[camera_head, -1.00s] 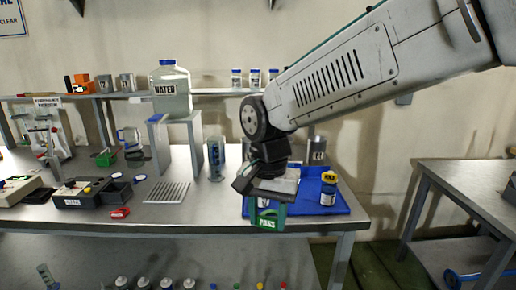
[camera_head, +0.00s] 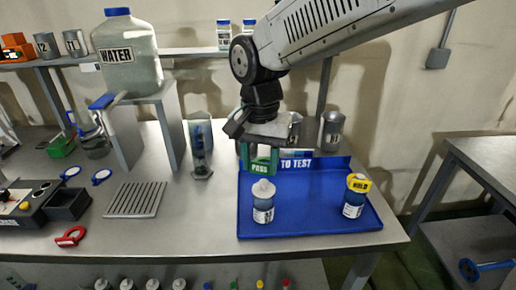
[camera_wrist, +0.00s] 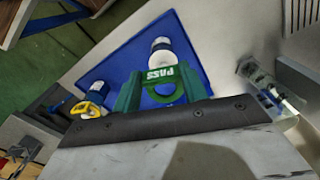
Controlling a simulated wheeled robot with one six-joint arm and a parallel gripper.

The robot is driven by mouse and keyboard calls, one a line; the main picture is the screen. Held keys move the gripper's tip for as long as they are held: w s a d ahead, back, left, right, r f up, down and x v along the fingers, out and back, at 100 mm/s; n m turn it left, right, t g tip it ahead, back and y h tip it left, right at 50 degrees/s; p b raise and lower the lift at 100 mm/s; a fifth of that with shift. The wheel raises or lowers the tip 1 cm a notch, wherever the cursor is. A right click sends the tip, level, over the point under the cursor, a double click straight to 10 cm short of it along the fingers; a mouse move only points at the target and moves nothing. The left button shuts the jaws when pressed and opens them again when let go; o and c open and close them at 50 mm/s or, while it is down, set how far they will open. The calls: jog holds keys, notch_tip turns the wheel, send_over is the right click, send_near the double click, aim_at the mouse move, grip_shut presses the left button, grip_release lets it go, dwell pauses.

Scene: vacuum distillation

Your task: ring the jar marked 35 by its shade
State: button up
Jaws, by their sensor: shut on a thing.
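My gripper (camera_head: 262,142) is shut on a green PASS ring (camera_head: 260,160), held above the back left of the blue tray (camera_head: 310,228). A white-capped jar (camera_head: 263,204) stands upright on the tray, in front of and below the ring in the head view. A second jar (camera_head: 353,204) on the tray's right wears a yellow HOLD ring (camera_head: 358,183). In the wrist view the green ring (camera_wrist: 167,76) shows just short of the white-capped jar (camera_wrist: 160,47), apart from its neck as far as I can tell. The jars' label numbers are too small to read.
The tray's back wall reads TO TEST. A glass cylinder (camera_head: 201,152) stands left of the tray, near the stand with the WATER jug (camera_head: 128,55). A red ring (camera_head: 70,237) lies at the front left. A grey can (camera_head: 331,132) stands behind the tray.

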notch_tip(320, 180, down, 6)
jog(key=shift+f, duration=0.25)
dwell(0.8)
jog(key=o, duration=1)
jog(key=shift+o, duration=0.2)
notch_tip(320, 180, up, 8)
jog(key=shift+f, duration=0.1)
